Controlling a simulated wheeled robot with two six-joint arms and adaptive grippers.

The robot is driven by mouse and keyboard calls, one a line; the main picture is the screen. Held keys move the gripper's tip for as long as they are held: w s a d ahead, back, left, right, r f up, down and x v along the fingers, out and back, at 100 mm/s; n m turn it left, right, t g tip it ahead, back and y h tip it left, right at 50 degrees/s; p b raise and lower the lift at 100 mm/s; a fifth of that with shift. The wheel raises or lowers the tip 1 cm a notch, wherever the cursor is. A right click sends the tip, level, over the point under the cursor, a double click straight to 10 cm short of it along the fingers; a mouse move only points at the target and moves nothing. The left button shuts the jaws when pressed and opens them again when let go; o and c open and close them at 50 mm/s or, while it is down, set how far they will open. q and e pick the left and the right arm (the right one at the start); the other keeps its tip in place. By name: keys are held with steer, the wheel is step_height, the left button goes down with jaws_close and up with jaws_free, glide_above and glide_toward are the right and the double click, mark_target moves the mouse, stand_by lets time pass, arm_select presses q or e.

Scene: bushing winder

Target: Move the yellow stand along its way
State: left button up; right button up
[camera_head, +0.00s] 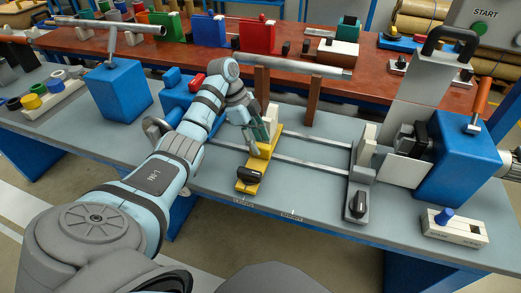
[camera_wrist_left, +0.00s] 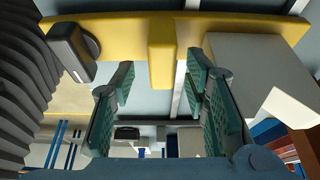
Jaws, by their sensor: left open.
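The yellow stand (camera_head: 260,164) sits across two metal rails on the grey bench. A black handle (camera_head: 248,174) is at its near end and a white block (camera_head: 271,114) at its far end. My left gripper (camera_head: 257,136) is over the stand, close to its middle. In the left wrist view the yellow stand (camera_wrist_left: 225,24) spans the top. Its short yellow post (camera_wrist_left: 162,48) shows between the open fingers of the left gripper (camera_wrist_left: 160,80), with gaps on both sides. The black handle (camera_wrist_left: 70,50) is to the left of the fingers. My right gripper is not in view.
The rails (camera_head: 310,169) run right to a grey end block (camera_head: 358,200) and a blue motor box (camera_head: 452,160). A horizontal grey cylinder (camera_head: 292,66) on brown posts stands behind. A blue box (camera_head: 120,90) is at left. The bench between stand and end block is clear.

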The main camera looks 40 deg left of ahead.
arm_select(q)
steer(key=shift+w+x, duration=0.25)
steer(key=shift+x, duration=0.75)
steer(key=shift+d+f, duration=0.1)
steer(key=shift+f, duration=0.1)
steer(key=shift+s+r, duration=0.1)
steer(key=shift+s, duration=0.05)
jaws_close()
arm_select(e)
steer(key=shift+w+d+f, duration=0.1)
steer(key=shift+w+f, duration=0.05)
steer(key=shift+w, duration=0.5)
